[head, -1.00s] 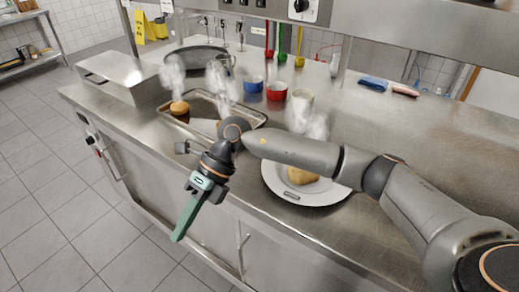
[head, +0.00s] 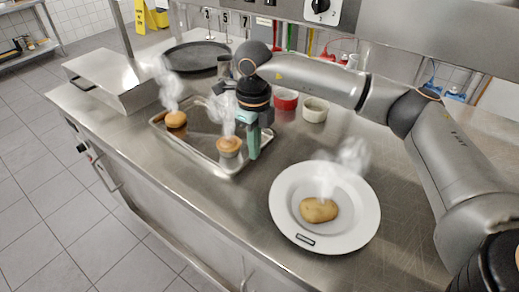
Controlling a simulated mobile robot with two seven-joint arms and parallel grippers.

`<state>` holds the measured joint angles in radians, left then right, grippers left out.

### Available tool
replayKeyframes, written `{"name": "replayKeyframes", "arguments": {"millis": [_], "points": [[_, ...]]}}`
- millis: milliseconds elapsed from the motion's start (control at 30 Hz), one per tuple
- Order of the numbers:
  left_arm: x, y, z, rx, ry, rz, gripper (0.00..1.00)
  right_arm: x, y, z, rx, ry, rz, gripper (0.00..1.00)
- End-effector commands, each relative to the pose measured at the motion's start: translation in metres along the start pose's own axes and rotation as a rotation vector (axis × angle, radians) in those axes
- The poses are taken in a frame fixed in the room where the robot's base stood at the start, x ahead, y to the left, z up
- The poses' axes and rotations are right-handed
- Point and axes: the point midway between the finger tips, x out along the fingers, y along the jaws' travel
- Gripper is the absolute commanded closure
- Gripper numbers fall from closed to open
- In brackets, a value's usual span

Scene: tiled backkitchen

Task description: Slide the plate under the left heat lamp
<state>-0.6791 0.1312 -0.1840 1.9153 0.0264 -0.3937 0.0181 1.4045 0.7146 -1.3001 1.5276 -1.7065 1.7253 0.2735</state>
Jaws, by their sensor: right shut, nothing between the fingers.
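The white plate (head: 281,212) lies flat on the steel counter, right of centre, with a steaming potato (head: 318,210) on it. A small dark label sits on its near rim. My right gripper (head: 254,150) is shut and empty, fingers pointing down, at the right side of the metal tray. It is left of and behind the plate, apart from it. I cannot make out a heat lamp; only a panel with a black knob (head: 321,7) and number tags 3, 5 and 7 show at the top. My left gripper is out of view.
The metal tray (head: 196,143) holds a steaming bun (head: 176,119) and a muffin (head: 229,146). A red bowl (head: 285,99) and a cream bowl (head: 315,110) stand behind the plate. A dark pan (head: 197,56) and steel box (head: 112,82) stand back left. The counter's front is clear.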

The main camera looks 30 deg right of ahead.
Motion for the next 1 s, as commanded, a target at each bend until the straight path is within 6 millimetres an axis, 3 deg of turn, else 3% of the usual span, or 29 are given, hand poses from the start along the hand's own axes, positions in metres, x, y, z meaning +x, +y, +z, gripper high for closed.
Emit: {"name": "replayKeyframes", "arguments": {"millis": [367,633,1000], "points": [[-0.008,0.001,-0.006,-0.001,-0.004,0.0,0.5,0.082,0.001,-0.001,-0.001,0.005,0.003,1.0],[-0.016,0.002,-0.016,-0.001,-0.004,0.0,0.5,0.079,0.0,-0.033,0.0,0.001,0.002,1.0],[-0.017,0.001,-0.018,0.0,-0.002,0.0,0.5,0.081,0.001,-0.041,-0.001,0.001,0.002,1.0]]}}
